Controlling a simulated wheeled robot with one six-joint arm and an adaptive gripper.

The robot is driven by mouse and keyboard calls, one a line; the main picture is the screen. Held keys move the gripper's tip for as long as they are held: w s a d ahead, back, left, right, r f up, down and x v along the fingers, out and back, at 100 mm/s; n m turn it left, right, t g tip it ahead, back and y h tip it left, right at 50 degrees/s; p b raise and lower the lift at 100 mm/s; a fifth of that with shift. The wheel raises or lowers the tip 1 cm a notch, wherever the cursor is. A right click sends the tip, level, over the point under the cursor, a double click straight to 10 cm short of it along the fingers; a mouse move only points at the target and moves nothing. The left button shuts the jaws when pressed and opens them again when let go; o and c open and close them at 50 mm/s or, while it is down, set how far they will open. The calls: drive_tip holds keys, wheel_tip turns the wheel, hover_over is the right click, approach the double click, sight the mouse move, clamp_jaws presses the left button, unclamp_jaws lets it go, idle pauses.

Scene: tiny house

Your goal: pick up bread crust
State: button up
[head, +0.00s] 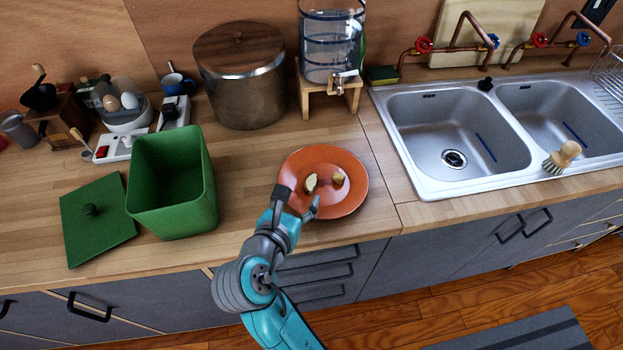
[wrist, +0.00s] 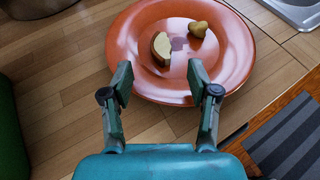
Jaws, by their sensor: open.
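Two small food pieces lie apart on an orange plate (head: 347,203) on the wooden counter; the plate also shows in the wrist view (wrist: 236,72). One is a pale, curved slice with a brown edge (head: 311,182), on the left in the wrist view (wrist: 161,48). The other is a smaller yellowish-brown lump (head: 338,179), at the upper right in the wrist view (wrist: 197,29). I cannot tell for sure which is the bread crust. My gripper (wrist: 160,82) is open and empty at the plate's near edge; its fingers point towards the pieces without touching them.
An open green bin (head: 172,190) stands left of the plate, with its green lid (head: 95,217) beside it. A large pot (head: 241,85) and a water dispenser (head: 331,50) stand behind. A double sink (head: 455,140) is to the right.

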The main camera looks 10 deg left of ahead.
sight(310, 183)
drive_tip(key=shift+x, duration=3.3)
drive_tip(key=shift+r, duration=0.1)
drive_tip(key=shift+c, duration=0.2)
drive_tip(key=c, duration=0.8)
